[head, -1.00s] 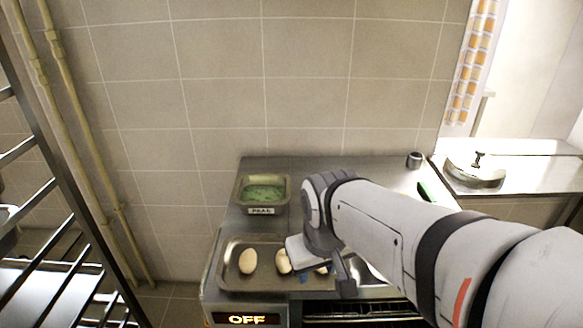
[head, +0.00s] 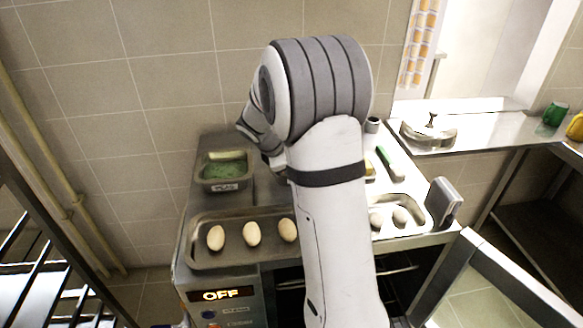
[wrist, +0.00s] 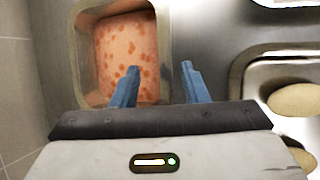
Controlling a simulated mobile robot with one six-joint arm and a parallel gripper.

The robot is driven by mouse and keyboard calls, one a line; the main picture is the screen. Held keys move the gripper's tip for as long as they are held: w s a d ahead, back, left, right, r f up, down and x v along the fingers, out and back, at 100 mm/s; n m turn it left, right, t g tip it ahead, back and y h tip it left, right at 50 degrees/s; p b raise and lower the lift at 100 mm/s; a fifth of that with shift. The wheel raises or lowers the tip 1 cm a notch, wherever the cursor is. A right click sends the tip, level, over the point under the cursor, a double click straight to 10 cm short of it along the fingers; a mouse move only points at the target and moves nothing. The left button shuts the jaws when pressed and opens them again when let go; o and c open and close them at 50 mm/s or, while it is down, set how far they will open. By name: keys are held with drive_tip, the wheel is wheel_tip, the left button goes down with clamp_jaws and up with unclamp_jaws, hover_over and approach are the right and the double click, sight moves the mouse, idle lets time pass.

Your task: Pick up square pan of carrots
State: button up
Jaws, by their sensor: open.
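The square pan of carrots (wrist: 165,45) shows in the wrist view at upper left, a metal pan with orange, spotted contents. My gripper (wrist: 160,68) is open and empty over the pan's right side. One blue finger overlaps the orange contents, and the other is to the right of the right rim. I cannot tell the height of the fingers above the rim. In the head view my arm hides the carrot pan and the fingertips.
A pan of green peas (head: 225,184) stands at the counter's back left. A tray (head: 205,260) with several pale oval items is in front, and a second tray (head: 412,229) is at right. An oven reading OFF (head: 222,296) is below.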

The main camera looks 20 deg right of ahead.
drive_tip(key=x, duration=0.6)
drive_tip(key=shift+s+d+f, duration=0.1)
drive_tip(key=shift+s+f, duration=0.05)
drive_tip(key=shift+f, duration=0.05)
drive_tip(key=shift+f, duration=0.2)
drive_tip(key=shift+c, duration=0.5)
clamp_jaws()
drive_tip(key=shift+r, duration=0.1)
